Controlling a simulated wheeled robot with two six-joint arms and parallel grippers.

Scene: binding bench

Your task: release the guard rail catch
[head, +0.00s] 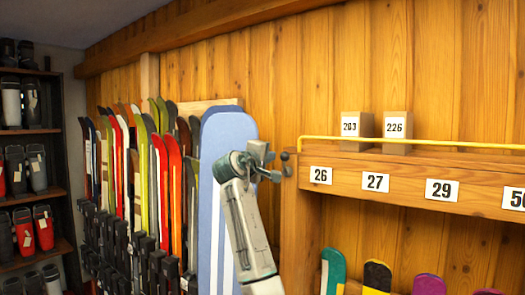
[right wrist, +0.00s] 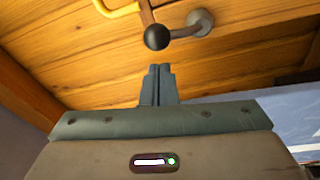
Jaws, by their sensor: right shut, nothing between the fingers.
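The yellow guard rail (head: 420,143) runs along the top front of the wooden shelf, its left end bending down near the shelf's corner. It also shows at the top of the right wrist view (right wrist: 122,9). The catch is a short grey lever with a dark ball knob (right wrist: 157,37), fixed to the wood by a round grey base. In the head view the knob (head: 285,156) is at the shelf's left end. My right gripper (head: 270,160) is just left of it. In the wrist view its fingertips (right wrist: 158,68) are together and empty, appearing just below the knob with a gap.
Two blocks labelled 203 (head: 356,127) and 226 (head: 397,128) stand on the shelf behind the rail. A blue-and-white board (head: 214,205) stands upright behind my right arm, with several skis to its left. Boot shelves (head: 30,135) are at far left.

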